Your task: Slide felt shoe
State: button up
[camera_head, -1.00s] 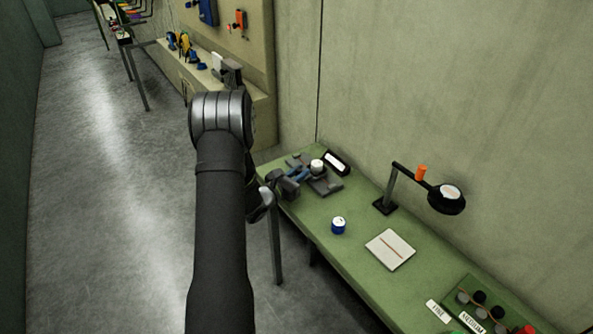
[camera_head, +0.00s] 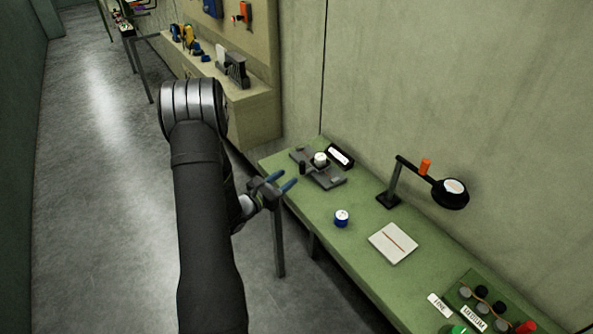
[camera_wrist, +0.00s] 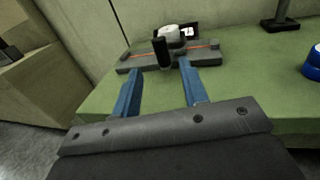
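A dark grey fixture (camera_head: 329,178) lies at the far end of the green bench, with a white round piece (camera_head: 320,159) and a short black upright post (camera_head: 302,167) on it. In the wrist view the fixture (camera_wrist: 125,68) carries a thin red line along its length, with the black post (camera_wrist: 161,50) before the white piece (camera_wrist: 167,37). I cannot tell which part is the felt shoe. My gripper (camera_head: 283,181) is at the bench's near edge, short of the fixture. In the wrist view its blue fingers (camera_wrist: 160,67) are apart and empty, pointing toward the post.
A black-framed label (camera_head: 340,155) stands behind the fixture. A blue-and-white round container (camera_head: 341,218), a pale square pad (camera_head: 393,243), a lamp-like stand (camera_head: 393,190) and a tray of knobs (camera_head: 490,303) sit along the bench (camera_head: 345,262). The wall closes its back.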

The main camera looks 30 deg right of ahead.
aim_at(302, 165)
jog(key=v, duration=0.8)
jog(key=shift+a, duration=0.35)
jog(key=shift+s, duration=0.1)
jog(key=x, duration=1.7)
jog(key=shift+d, duration=0.25)
jog(key=shift+w, duration=0.25)
